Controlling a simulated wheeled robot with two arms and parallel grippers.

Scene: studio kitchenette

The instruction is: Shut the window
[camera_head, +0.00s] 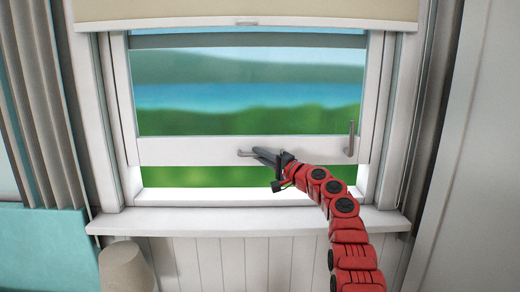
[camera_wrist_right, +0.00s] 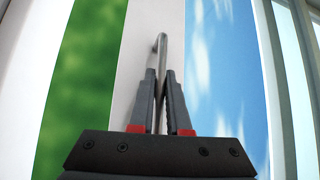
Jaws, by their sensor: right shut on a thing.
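The window sash (camera_head: 200,152) is a white frame with glass, raised so that an open gap (camera_head: 200,176) shows between its bottom rail and the sill (camera_head: 230,219). A metal handle (camera_head: 246,153) sits low on the bottom rail, and a second upright handle (camera_head: 350,139) is on the rail at the right. My right gripper (camera_head: 264,156) is shut on the low handle. In the right wrist view, the fingers (camera_wrist_right: 162,100) close on the handle's bar (camera_wrist_right: 161,50), whose bent end shows beyond them. My left gripper is not in view.
A beige blind (camera_head: 250,10) hangs over the top of the window. Grey curtains (camera_head: 40,100) hang at both sides. A beige rounded object (camera_head: 126,267) and a teal surface (camera_head: 45,250) are at the lower left. The sill looks clear.

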